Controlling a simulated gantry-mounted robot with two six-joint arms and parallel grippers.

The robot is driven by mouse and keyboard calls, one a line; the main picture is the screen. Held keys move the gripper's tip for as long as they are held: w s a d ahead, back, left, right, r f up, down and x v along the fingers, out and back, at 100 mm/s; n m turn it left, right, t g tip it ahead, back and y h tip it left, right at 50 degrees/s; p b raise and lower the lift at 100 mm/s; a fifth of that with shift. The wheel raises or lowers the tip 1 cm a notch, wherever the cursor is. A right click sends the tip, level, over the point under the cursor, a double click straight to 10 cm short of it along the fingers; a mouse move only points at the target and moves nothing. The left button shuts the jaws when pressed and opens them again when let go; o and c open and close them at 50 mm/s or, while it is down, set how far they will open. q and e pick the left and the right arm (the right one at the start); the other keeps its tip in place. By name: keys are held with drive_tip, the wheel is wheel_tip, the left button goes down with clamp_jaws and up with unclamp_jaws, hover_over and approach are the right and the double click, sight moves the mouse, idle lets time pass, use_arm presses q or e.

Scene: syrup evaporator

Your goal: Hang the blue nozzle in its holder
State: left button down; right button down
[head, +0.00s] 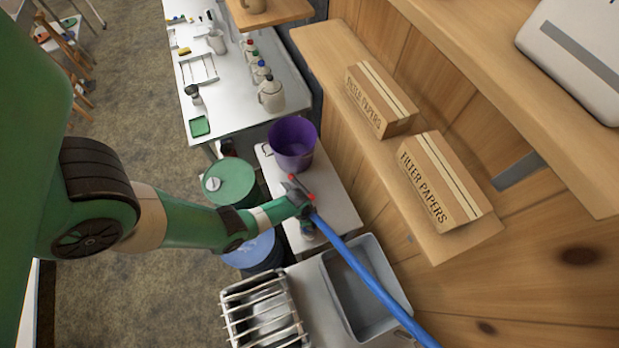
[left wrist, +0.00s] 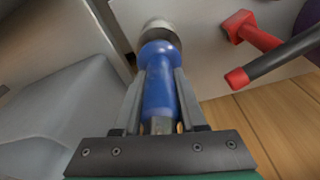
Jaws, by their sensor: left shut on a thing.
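The blue nozzle (left wrist: 160,88) is between the fingers of my left gripper (left wrist: 159,76), which is shut on it. Its silver-grey end points to the top of the left wrist view. In the head view my left gripper (head: 301,202) is near the picture's middle, and a blue hose (head: 362,277) runs from it to the lower right. Red-tipped dark prongs, which look like the holder (left wrist: 272,60), are to the right of the nozzle and apart from it. Red tips also show at the gripper in the head view (head: 292,179). My right gripper is not in view.
A grey basin (head: 334,282) and a wire rack (head: 240,316) are below the gripper. A purple bucket (head: 292,145), a green drum (head: 228,183) and a blue drum (head: 251,251) stand nearby. A wooden shelf (head: 462,243) with filter paper boxes (head: 443,182) juts out at right.

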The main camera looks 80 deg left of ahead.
use_arm(q)
drive_tip(key=shift+f, duration=0.1)
drive_tip(key=shift+f+b, duration=1.45)
drive_tip(key=shift+f, duration=0.05)
drive_tip(key=shift+c, duration=2)
unclamp_jaws()
drive_tip(key=shift+o, duration=0.2)
